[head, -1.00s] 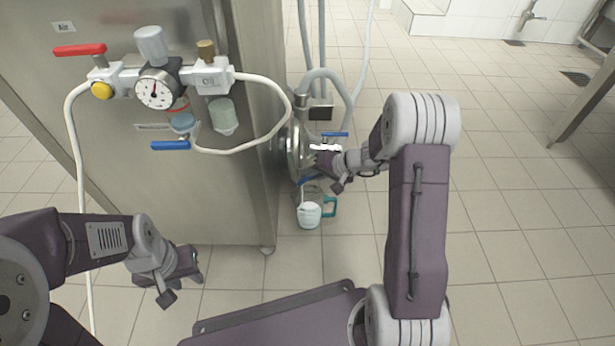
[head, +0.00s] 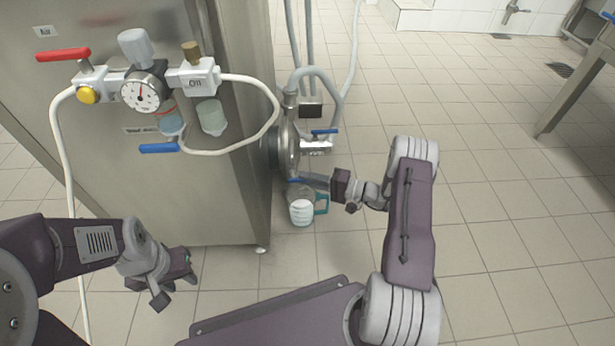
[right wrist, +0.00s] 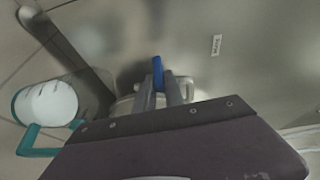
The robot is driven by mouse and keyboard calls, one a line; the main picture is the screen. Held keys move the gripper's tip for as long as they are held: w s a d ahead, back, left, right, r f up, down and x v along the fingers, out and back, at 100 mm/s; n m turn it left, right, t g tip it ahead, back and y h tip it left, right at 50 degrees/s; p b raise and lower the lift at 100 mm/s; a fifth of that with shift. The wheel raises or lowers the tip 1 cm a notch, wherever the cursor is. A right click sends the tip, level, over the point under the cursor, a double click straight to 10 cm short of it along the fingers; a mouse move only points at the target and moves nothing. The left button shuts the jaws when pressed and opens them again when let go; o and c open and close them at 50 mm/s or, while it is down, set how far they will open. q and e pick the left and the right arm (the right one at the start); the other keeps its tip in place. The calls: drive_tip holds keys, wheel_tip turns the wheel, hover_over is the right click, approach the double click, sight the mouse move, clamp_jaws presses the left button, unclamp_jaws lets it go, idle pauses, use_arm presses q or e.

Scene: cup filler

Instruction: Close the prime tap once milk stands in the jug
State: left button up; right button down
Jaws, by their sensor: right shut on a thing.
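The prime tap's blue lever (right wrist: 158,73) stands between the two finger tips of my right gripper (right wrist: 168,92) in the right wrist view. In the head view my right gripper (head: 312,180) reaches in from the right, low at the machine's side, and a bit of the blue lever (head: 294,181) shows at its tips. The jug (head: 302,208) stands on the floor just below, with a teal handle and white milk in it. The jug (right wrist: 47,104) also shows at left in the wrist view. My left gripper (head: 180,275) hangs clear of things; its jaw gap is unclear.
A steel cabinet (head: 190,200) fills the left. It bears a gauge (head: 143,92), a red lever (head: 63,54) and a blue lever (head: 159,148). Another blue-handled valve (head: 318,143) sits above my right gripper. The tiled floor (head: 510,230) at right is clear.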

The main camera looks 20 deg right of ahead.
drive_tip(key=shift+s+a+f+y, duration=0.1)
drive_tip(key=shift+f+y, duration=0.15)
drive_tip(key=shift+y, duration=0.15)
drive_tip(key=c, duration=1.4)
unclamp_jaws()
drive_tip(key=shift+c, duration=0.2)
drive_tip(key=shift+d+r, duration=0.1)
drive_tip(key=shift+d, duration=0.1)
drive_tip(key=p+v, duration=0.5)
drive_tip(key=v, duration=0.3)
drive_tip(key=shift+s+d, duration=0.2)
drive_tip(key=shift+s, duration=0.15)
